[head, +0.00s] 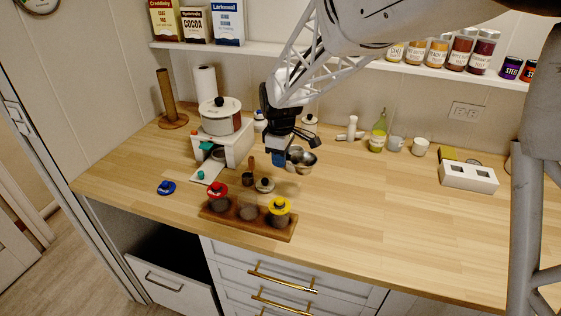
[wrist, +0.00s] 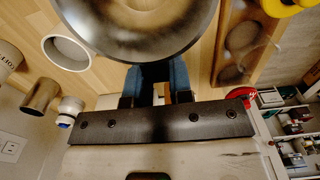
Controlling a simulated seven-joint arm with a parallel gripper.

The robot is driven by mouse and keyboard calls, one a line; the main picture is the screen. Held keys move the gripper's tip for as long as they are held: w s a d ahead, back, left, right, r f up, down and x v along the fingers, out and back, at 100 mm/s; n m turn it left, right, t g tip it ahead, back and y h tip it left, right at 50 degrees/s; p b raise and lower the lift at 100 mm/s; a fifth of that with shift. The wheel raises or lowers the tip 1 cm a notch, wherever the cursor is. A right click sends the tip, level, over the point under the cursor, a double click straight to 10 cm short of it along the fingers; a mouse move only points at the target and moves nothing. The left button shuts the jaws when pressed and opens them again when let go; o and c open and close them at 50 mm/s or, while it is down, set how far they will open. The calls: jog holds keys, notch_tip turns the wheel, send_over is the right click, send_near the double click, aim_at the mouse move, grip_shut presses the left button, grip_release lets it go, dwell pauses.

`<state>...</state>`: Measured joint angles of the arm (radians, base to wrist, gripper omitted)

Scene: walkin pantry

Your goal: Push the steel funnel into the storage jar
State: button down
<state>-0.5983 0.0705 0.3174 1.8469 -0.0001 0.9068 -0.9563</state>
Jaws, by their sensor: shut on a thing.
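The steel funnel (head: 303,161) is a shiny round metal bowl shape, held at its side by my gripper (head: 280,163) above the counter. In the wrist view the funnel (wrist: 140,48) fills the top middle, against the blue fingers of my gripper (wrist: 158,82). The funnel's spout cannot be made out. A wooden rack (head: 218,214) at the counter's front holds three jars. The middle, lidless jar (head: 249,208) is likely the storage jar; the left has a red lid (head: 217,190), the right a yellow lid (head: 279,205). The funnel is behind and right of the rack, apart from it.
A white stand (head: 232,148) with a pot (head: 220,117) stands at back left. Small pots (head: 264,185) sit between it and the rack. A blue lid (head: 166,187) lies at left. A white block with holes (head: 468,178) is at right. The right front counter is clear.

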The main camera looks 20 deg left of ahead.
dwell(0.6)
jog(key=s+a+r+m, duration=0.4)
jog(key=s+a+m, duration=0.2)
jog(key=s+a, duration=0.3)
jog(key=shift+s+a+r, duration=0.2)
jog(key=shift+a, duration=0.7)
jog(key=shift+f, duration=0.15)
jog(key=shift+f, duration=3.05)
jog(key=shift+f, duration=0.5)
dwell(0.4)
jog(key=c, duration=0.5)
grip_release()
jog(key=shift+f, duration=0.1)
